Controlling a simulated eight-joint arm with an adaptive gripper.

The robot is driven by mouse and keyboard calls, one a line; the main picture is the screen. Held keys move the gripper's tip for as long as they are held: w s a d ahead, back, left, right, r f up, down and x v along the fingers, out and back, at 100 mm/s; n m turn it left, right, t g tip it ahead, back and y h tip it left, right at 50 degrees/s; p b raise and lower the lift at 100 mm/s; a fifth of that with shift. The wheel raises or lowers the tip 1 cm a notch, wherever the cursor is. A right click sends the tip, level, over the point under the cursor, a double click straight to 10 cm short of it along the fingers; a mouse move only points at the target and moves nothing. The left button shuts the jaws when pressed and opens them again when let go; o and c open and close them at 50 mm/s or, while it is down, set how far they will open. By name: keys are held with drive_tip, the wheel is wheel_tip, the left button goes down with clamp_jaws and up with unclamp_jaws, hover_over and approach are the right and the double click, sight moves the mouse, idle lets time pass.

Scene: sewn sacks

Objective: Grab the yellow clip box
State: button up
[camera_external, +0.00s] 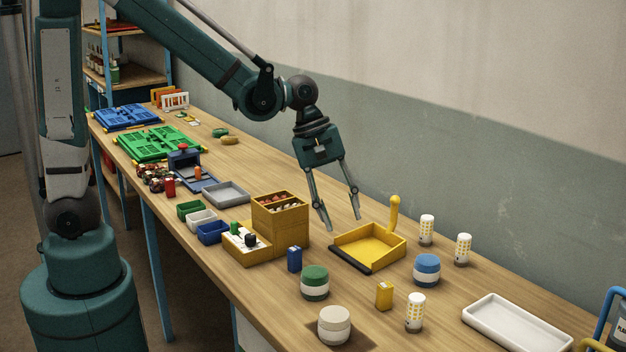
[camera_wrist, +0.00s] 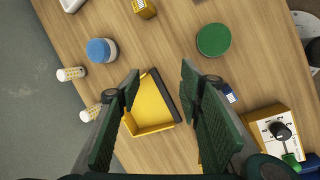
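A small upright yellow box (camera_external: 384,294), which looks like the clip box, stands on the table between the jars at the front right. It also shows at the top edge of the wrist view (camera_wrist: 145,8), partly cut off. My gripper (camera_external: 342,222) is open and empty, pointing down above the table, behind and to the left of the box. In the wrist view my gripper (camera_wrist: 160,72) has its two fingers spread over a yellow dustpan (camera_wrist: 148,112). The fingers are apart from the yellow box.
The dustpan (camera_external: 378,240) with its upright handle lies between my gripper and the box. A green-banded jar (camera_external: 315,283), a blue-lidded jar (camera_external: 427,270) and a dotted white cylinder (camera_external: 415,312) stand around the box. A white tray (camera_external: 515,325) lies at right.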

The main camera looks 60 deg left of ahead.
sight(383, 281)
drive_tip(key=d+f+n+g+p, duration=0.1)
drive_tip(key=d+f, duration=0.1)
drive_tip(key=d, duration=0.2)
drive_tip(key=d+f+n+g+p, duration=0.1)
drive_tip(key=d+f+n+p, duration=0.1)
drive_tip(key=d, duration=0.3)
drive_tip(key=w+d+f+n+p, duration=0.1)
drive_tip(key=d+f, duration=0.1)
drive_tip(key=d, duration=0.2)
drive_tip(key=shift+w+d+f+n+g+h, duration=0.1)
drive_tip(key=shift+d+f+n+g+h, duration=0.05)
drive_tip(key=shift+f+n+g+h, duration=0.2)
drive_tip(key=shift+f, duration=0.1)
drive_tip(key=shift+x, duration=1.25)
drive_tip(key=shift+f, duration=0.1)
drive_tip(key=shift+x, duration=2.5)
drive_tip(key=shift+d, duration=0.15)
